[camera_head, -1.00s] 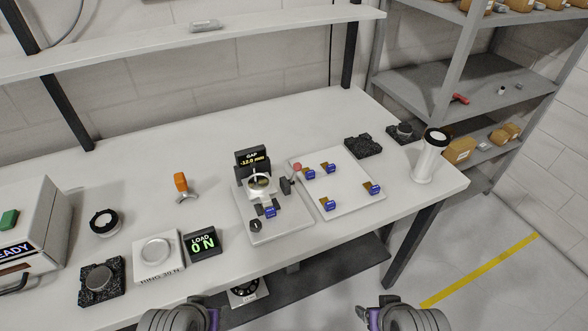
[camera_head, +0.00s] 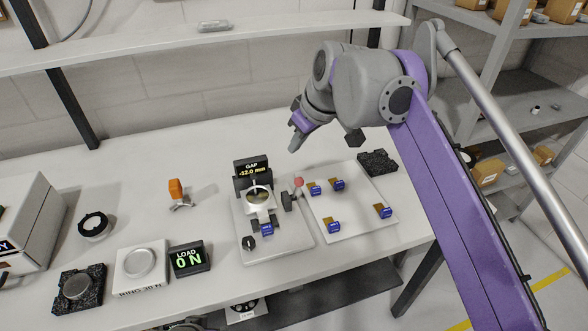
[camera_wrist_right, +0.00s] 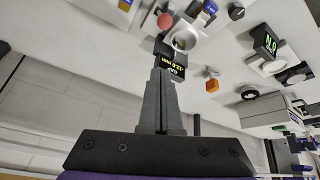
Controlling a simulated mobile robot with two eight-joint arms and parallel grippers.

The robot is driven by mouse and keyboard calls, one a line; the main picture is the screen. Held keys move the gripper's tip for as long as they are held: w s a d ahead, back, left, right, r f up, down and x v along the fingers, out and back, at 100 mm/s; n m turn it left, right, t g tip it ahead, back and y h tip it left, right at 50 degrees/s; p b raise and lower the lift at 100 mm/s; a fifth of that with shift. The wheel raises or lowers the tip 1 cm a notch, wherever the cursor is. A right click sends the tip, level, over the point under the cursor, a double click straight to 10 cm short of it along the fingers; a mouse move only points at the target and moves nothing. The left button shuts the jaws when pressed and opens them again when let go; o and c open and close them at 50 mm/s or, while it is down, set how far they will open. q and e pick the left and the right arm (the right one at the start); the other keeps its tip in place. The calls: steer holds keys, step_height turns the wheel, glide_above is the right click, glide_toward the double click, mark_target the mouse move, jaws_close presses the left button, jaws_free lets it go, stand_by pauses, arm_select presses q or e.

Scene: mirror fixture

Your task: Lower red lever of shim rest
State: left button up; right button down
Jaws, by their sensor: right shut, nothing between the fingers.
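The shim rest (camera_head: 276,240) is a pale plate on the table with a black GAP display (camera_head: 252,170) reading -12.0 mm and a round ring. Its red lever knob (camera_head: 298,182) stands up at the fixture's right side, and it also shows in the right wrist view (camera_wrist_right: 165,20). My right gripper (camera_head: 294,148) is shut and empty, above and behind the knob in the head view, apart from it. Its closed fingers (camera_wrist_right: 158,75) overlap the display's edge in the wrist view. At most a sliver of my left arm shows at the head view's bottom edge; its fingers cannot be made out.
A pale tray (camera_head: 350,220) with several blue-tagged shims adjoins the fixture at right. A LOAD display (camera_head: 189,259) reading 0 N and a ring stand (camera_head: 140,266) are at left. An orange-handled tool (camera_head: 177,193) stands behind them. The table behind the fixture is clear.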

steer(key=b, duration=0.1)
glide_above(296, 188)
step_height(296, 188, down, 9)
steer(key=shift+w+a, duration=0.1)
steer(key=shift+a, duration=0.15)
stand_by(0.3)
stand_by(0.3)
